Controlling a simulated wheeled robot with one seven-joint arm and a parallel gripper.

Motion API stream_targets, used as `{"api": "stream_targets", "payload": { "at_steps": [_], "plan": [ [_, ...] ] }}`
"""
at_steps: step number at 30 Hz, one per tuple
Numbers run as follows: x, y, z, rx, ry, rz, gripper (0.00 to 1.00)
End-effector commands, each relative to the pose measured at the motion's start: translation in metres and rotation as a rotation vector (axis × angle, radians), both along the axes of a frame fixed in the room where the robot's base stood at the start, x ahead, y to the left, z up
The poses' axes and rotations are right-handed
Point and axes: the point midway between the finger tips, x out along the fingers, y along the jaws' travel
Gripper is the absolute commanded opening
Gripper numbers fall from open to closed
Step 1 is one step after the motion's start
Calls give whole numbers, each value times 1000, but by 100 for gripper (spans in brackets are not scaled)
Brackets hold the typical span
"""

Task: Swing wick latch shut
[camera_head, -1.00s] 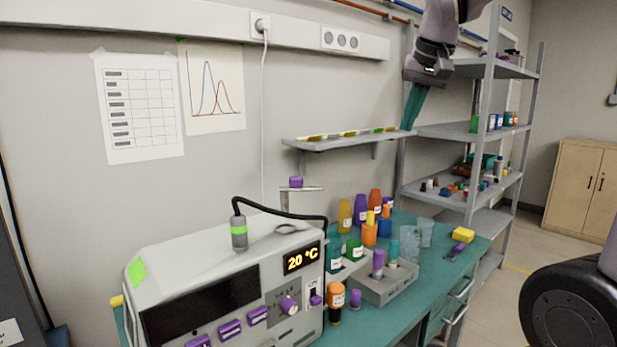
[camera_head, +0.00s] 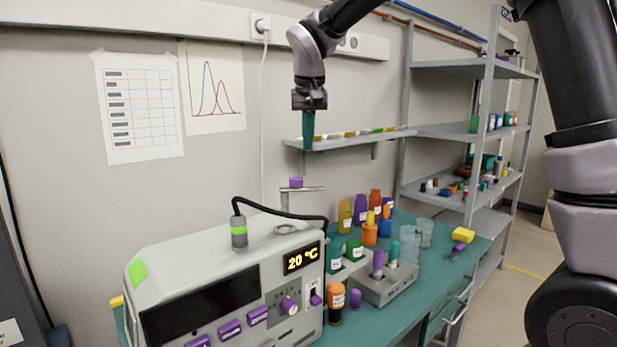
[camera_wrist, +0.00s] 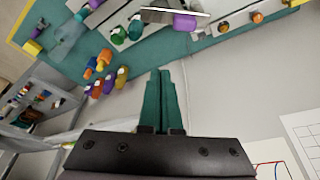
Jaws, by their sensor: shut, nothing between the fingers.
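A thin grey metal bar with a purple knob (camera_head: 296,183) stands above the rear right of the white classifier (camera_head: 190,275); it looks like the wick latch. The bar lies roughly level on an upright post. In the wrist view the purple knob (camera_wrist: 185,22) and bar show at the top, beyond my fingertips. My gripper (camera_head: 308,147) points down, above the knob in the head view, with its teal fingers against the wall and shelf behind. The fingers (camera_wrist: 160,73) are together and empty in the wrist view. They are apart from the latch.
A black hose arches from a green-banded cylinder (camera_head: 239,233) across the classifier's top. Several bottles, a grey block (camera_head: 385,285) and clear beakers (camera_head: 411,243) stand on the teal bench to the right. A wall shelf (camera_head: 345,141) is behind my gripper.

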Motion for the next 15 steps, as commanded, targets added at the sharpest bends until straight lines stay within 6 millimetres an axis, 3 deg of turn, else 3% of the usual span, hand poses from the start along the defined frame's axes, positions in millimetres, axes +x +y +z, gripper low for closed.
{"api": "stream_targets", "payload": {
  "at_steps": [8,15],
  "plan": [
    [3,0,-8,-1,1,0,0],
    [16,1,-50,-2,4,-2,0]
  ]
}}
